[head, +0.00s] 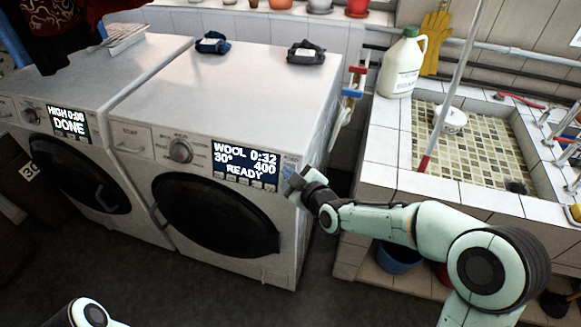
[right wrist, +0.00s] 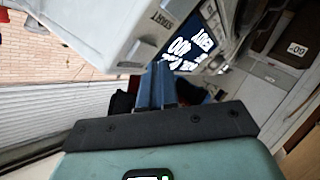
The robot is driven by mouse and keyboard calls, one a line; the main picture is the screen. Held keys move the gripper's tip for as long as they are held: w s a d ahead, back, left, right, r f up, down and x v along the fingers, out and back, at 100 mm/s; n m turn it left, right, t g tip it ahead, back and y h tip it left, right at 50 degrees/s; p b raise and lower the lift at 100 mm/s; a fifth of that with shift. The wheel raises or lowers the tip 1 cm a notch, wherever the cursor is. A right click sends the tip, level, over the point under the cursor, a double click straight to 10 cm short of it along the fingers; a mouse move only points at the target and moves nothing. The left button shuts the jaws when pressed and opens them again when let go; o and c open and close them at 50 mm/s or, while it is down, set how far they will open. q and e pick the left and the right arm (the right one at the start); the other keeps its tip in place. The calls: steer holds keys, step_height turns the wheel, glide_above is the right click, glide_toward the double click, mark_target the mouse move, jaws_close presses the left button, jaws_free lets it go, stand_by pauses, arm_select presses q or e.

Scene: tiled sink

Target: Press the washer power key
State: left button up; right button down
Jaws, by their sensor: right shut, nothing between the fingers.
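The right-hand white machine, the washer (head: 150,160), has a knob, a round dark door and a lit display (head: 245,165) reading "WOOL 0:32 30° 400 READY". My right gripper (head: 288,173) is shut and empty, with its fingertips at the panel just right of this display. In the right wrist view the shut blue fingers (right wrist: 158,75) point at the panel. There, the word START and a raised pale key (right wrist: 140,52) show near the display (right wrist: 188,50). I cannot tell whether the fingertips touch the panel, and cannot make out the power key. My left gripper is out of view.
A second machine (head: 75,165) showing "HIGH 0:00 DONE" stands at left. Dark folded cloths (head: 305,53) lie at the back of the washer top. A tiled sink (head: 377,135) with a white jug (head: 401,66) on its rim and a leaning pole (head: 455,90) is at right.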

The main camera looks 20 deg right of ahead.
stand_by(0.5)
steer(key=shift+w+d+f+b, duration=0.15)
steer(key=shift+w+d+b, duration=0.1)
steer(key=shift+w+b, duration=0.15)
stand_by(0.4)
steer(key=shift+s+a+b, duration=0.25)
steer(key=shift+s+b, duration=0.2)
steer(key=shift+b, duration=0.05)
